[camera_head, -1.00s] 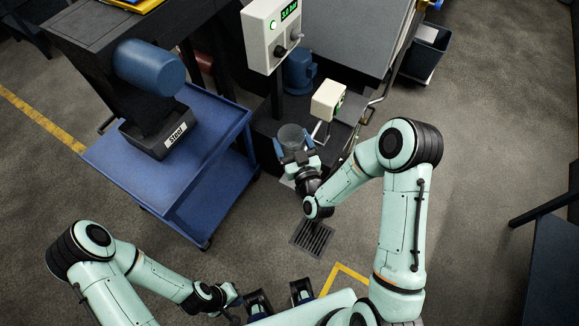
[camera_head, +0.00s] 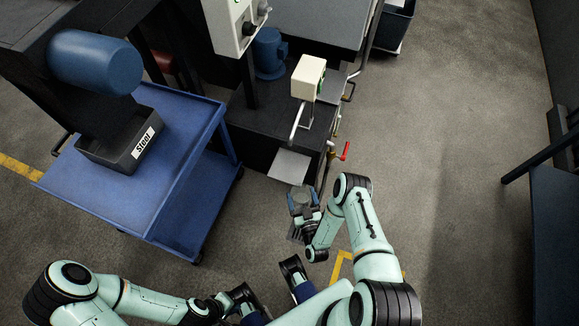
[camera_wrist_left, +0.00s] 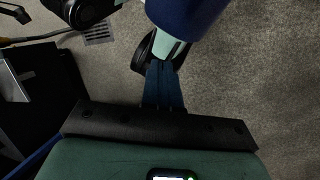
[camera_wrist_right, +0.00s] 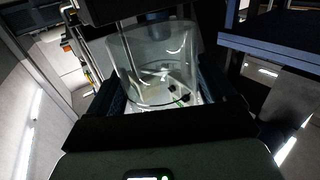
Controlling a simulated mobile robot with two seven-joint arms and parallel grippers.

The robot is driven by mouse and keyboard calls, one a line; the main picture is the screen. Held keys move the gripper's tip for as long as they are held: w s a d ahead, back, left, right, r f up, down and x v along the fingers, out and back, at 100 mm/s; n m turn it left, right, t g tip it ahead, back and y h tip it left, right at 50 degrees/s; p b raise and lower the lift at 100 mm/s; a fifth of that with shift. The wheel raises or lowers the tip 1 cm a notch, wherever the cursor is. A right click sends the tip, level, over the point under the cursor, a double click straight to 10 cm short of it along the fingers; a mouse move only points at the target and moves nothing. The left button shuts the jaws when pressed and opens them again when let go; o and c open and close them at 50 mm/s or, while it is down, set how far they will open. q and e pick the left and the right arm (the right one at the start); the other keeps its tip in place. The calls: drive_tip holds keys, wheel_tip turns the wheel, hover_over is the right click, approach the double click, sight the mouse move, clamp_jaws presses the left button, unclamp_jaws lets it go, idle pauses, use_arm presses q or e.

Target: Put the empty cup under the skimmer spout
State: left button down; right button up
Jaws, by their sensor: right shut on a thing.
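A clear cup (camera_head: 302,197) is in my right gripper (camera_head: 303,208), which is shut around its sides. In the right wrist view the cup (camera_wrist_right: 155,62) is upright between the blue fingers; dark specks show through its wall, and I cannot tell whether they are inside. The skimmer is a cream box (camera_head: 308,78) with a pale spout (camera_head: 296,122) pointing down toward a flat grey plate (camera_head: 289,166). The cup is nearer to me than the plate and not under the spout. My left gripper (camera_wrist_left: 163,82) has its blue fingers together with nothing seen between them.
A blue cart (camera_head: 110,195) with a dark bin (camera_head: 112,163) labelled Steel stands left. A red-handled valve (camera_head: 344,151) is right of the plate. A control box (camera_head: 232,22) and a blue motor (camera_head: 268,55) are behind. Floor on the right is open.

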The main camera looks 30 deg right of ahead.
sight(298, 188)
drive_tip(key=b+x, duration=0.1)
drive_tip(key=b, duration=0.1)
drive_tip(key=b+x, duration=0.2)
drive_tip(key=shift+w+a+f+b, duration=0.1)
drive_tip(key=shift+f+b, duration=0.2)
drive_tip(key=shift+f, duration=0.05)
drive_tip(key=b+x, duration=0.1)
drive_tip(key=x, duration=1.3)
drive_tip(key=shift+w+r+b, duration=0.15)
drive_tip(key=shift+r+b, duration=0.05)
drive_tip(key=shift+b, duration=0.2)
wheel_tip(298, 188, down, 3)
drive_tip(key=shift+w+f+b, duration=0.2)
drive_tip(key=shift+b, duration=0.5)
drive_tip(key=shift+f, duration=0.1)
use_arm(q)
drive_tip(key=w+a+f+t+y, duration=0.1)
drive_tip(key=w+a+f+t, duration=0.1)
drive_tip(key=w+f, duration=0.6)
drive_tip(key=shift+a+f+t, duration=0.25)
drive_tip(key=shift+a+t, duration=0.15)
drive_tip(key=shift+a, duration=0.25)
drive_tip(key=shift+w, duration=0.1)
use_arm(e)
drive_tip(key=o, duration=0.9)
drive_tip(key=shift+c, duration=0.2)
use_arm(q)
drive_tip(key=shift+w+f+n, duration=0.1)
drive_tip(key=shift+n, duration=0.2)
